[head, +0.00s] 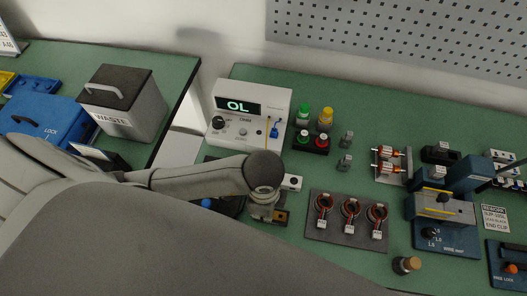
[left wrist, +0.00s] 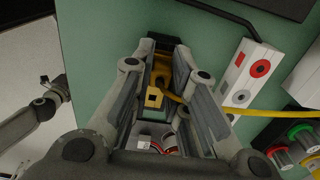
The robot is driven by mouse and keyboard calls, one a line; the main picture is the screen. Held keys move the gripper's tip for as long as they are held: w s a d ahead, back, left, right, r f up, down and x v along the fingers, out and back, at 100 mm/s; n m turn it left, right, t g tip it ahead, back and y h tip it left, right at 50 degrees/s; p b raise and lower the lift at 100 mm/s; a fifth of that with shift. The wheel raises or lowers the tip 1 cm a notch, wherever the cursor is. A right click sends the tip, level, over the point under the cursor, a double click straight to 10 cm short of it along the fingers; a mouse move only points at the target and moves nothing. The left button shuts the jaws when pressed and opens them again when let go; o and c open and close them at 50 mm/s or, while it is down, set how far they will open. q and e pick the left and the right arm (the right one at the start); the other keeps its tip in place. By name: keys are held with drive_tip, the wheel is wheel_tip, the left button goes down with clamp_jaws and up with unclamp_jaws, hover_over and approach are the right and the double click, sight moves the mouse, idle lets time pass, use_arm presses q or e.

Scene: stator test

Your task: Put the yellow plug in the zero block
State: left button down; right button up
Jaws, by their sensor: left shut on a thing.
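My left gripper (head: 265,212) is shut on the yellow plug (left wrist: 155,97), which shows between the fingers in the left wrist view; its yellow lead (left wrist: 270,112) runs off to the right. The gripper is low over the green bench. A small dark block with a brass top (head: 281,216) sits right beside its fingertips, partly hidden by them; it may be the zero block, but I can read no label. I cannot tell whether the plug touches it. What looks like my right gripper (left wrist: 55,90) shows at the left wrist view's left edge, small and unclear.
Several coils lie on a dark plate (head: 345,233) to the right.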

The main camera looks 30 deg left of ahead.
use_arm(q)
drive_tip(key=c, duration=1.3)
unclamp_jaws()
